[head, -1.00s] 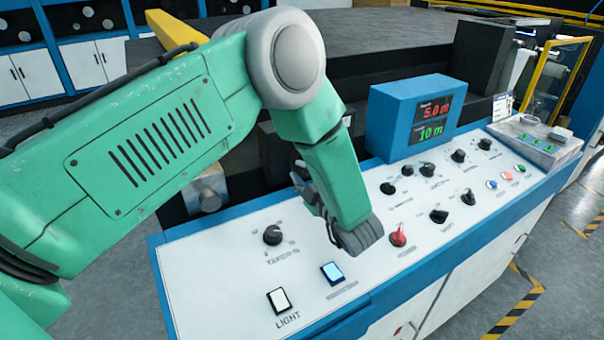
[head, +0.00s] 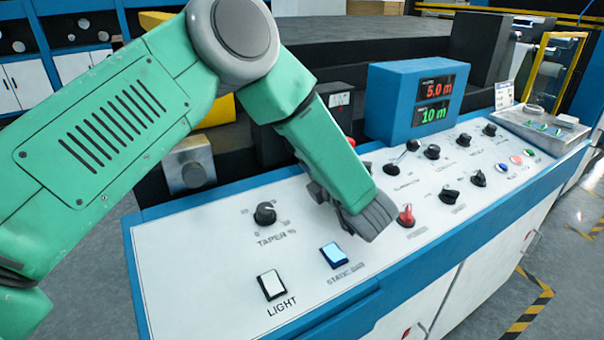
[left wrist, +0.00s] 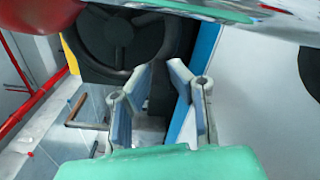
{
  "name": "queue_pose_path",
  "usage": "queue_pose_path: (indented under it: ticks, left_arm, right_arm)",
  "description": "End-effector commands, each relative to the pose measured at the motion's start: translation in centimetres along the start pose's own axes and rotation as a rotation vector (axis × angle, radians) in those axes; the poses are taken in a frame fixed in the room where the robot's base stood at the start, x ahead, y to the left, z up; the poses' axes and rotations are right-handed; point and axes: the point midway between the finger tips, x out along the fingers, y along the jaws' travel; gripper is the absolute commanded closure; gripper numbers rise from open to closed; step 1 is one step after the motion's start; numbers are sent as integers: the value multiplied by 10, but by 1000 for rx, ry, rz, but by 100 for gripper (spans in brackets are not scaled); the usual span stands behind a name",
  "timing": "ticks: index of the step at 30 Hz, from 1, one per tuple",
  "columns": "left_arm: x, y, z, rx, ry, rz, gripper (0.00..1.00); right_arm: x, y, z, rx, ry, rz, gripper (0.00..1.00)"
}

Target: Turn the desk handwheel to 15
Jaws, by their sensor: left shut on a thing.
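A dark handwheel (left wrist: 118,38) with spokes shows at the top of the left wrist view, beyond my fingers. My left gripper (left wrist: 160,70) has its two pale fingers at the wheel's lower right rim, shut on it with a narrow dark gap between them. The exact contact is hard to see. The display box (head: 388,110) reads 5.0 m in red and 10 m in green. My right gripper is not in view.
A red knob (head: 406,215) stands close to the end of my arm. The taper knob (head: 265,213), the light switch (head: 272,285) and a lit blue switch (head: 335,255) sit at the panel's left. Several black knobs lie to the right.

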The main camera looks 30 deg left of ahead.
Motion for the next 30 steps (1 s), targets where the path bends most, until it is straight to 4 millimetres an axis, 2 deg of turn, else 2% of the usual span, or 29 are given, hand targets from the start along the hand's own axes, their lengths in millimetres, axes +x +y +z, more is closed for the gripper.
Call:
queue_pose_path:
  ticks: [1,3,15,21,30]
  left_arm:
    - [-2,-12,-3,-40,3,-9,100]
    - [-2,-15,-1,-103,3,-9,100]
    - [-2,-24,11,-385,4,-12,100]
    - [-2,-25,14,-456,5,-13,100]
    - [-2,-24,17,-491,4,-13,100]
  right_arm:
    - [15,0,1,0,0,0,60]
    - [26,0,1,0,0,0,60]
    - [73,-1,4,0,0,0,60]
    - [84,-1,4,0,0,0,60]
    - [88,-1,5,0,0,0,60]
